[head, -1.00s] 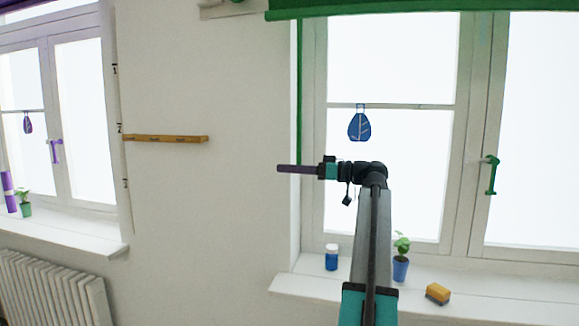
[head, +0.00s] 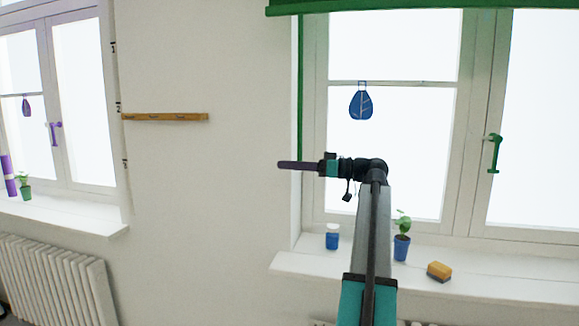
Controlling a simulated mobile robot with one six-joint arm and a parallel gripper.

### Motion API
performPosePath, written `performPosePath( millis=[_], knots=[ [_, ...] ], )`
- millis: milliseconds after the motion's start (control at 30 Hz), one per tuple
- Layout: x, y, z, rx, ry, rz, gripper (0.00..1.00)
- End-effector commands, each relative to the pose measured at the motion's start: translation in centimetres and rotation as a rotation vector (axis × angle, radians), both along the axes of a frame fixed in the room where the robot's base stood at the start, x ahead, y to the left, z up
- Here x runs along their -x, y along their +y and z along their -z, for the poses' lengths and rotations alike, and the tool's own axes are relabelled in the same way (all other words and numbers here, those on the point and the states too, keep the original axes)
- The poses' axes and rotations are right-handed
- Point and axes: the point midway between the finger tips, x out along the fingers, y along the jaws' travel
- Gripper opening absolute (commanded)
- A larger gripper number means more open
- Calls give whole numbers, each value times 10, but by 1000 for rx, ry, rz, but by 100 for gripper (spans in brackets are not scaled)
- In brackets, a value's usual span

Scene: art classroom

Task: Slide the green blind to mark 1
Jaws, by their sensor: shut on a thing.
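The green blind (head: 420,7) shows only as its lower edge across the top of the right window. A thin green cord (head: 300,90) hangs from its left end, down to my gripper (head: 298,166). My gripper points left in front of the wall beside the window frame, its dark fingers shut on the cord. I see no cord below the fingers. Small marks 1 (head: 113,47), 2 (head: 118,107) and 3 (head: 125,163) run down the wall beside the left window, 1 at the top.
A wooden rail (head: 165,117) is fixed on the wall left of my gripper. The sill (head: 330,272) below holds a blue jar (head: 332,237), a potted plant (head: 402,246) and a yellow sponge (head: 439,271). A blue leaf ornament (head: 361,105) hangs at the window. A radiator (head: 55,280) stands at lower left.

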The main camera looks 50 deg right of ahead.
Motion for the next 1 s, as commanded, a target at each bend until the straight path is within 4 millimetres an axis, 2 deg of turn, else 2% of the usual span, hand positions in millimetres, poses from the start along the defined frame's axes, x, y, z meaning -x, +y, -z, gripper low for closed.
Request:
performPosePath(
  millis=[33,100,567,767,1000],
  knots=[
    [1,-2,1,-2,5,3,19],
    [1,-2,1,-1,4,4,31],
    [5,-4,0,-1,0,3,31],
    [22,-12,1,-1,0,4,31],
    [55,-29,1,-1,1,4,31]
  ],
)
